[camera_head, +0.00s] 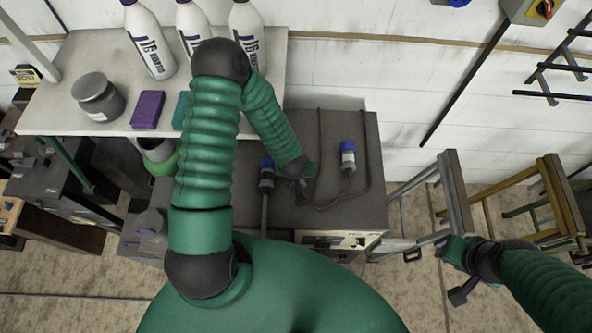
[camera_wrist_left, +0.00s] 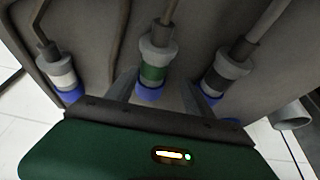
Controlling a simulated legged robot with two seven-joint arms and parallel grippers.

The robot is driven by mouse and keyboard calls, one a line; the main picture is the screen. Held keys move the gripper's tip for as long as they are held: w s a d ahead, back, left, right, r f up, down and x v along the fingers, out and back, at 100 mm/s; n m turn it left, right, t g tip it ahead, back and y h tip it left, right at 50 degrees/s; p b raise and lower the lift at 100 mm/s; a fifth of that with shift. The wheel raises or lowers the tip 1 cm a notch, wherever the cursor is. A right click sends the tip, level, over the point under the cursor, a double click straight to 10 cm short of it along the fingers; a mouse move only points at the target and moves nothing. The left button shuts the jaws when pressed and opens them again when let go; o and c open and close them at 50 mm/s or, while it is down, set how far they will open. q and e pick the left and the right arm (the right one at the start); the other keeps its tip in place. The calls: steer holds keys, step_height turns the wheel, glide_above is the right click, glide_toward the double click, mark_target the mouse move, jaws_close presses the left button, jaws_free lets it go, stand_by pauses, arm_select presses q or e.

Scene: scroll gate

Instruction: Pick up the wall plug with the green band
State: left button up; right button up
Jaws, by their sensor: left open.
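The wall plug with the green band (camera_wrist_left: 153,73) is in the middle of the left wrist view, with a grey collar and a blue end. My left gripper (camera_wrist_left: 158,92) is open, with one finger on each side of this plug; contact cannot be told. In the head view my left gripper (camera_head: 304,180) is over the dark cabinet top and hides the green-banded plug. A plug with a pale band (camera_head: 347,158) lies to its right, and a dark-banded plug (camera_head: 267,174) to its left. My right gripper (camera_head: 456,270) is at the lower right, away from the plugs.
The plugs' cables run over the dark cabinet top (camera_head: 325,125). A pale table (camera_head: 60,110) at the left holds white bottles (camera_head: 150,40), a grey jar (camera_head: 97,97) and a purple sponge (camera_head: 148,109). Trestles (camera_head: 450,185) stand at the right.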

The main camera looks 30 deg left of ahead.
arm_select(q)
steer(key=shift+w+d+f, duration=0.15)
steer(key=shift+f, duration=0.4)
steer(key=shift+w+d+f, duration=0.1)
steer(key=shift+f, duration=0.45)
steer(key=shift+w+d+f, duration=0.25)
steer(key=shift+w+d, duration=0.05)
steer(key=shift+d, duration=0.35)
steer(key=shift+c, duration=2.1)
steer(key=shift+s+a, duration=0.15)
steer(key=shift+a, duration=0.45)
steer(key=c, duration=0.5)
steer(key=shift+a+f, duration=0.1)
steer(key=shift+a, duration=0.05)
jaws_close()
steer(key=shift+d, duration=0.45)
arm_select(e)
steer(key=shift+d+r, duration=0.2)
steer(key=shift+d, duration=0.8)
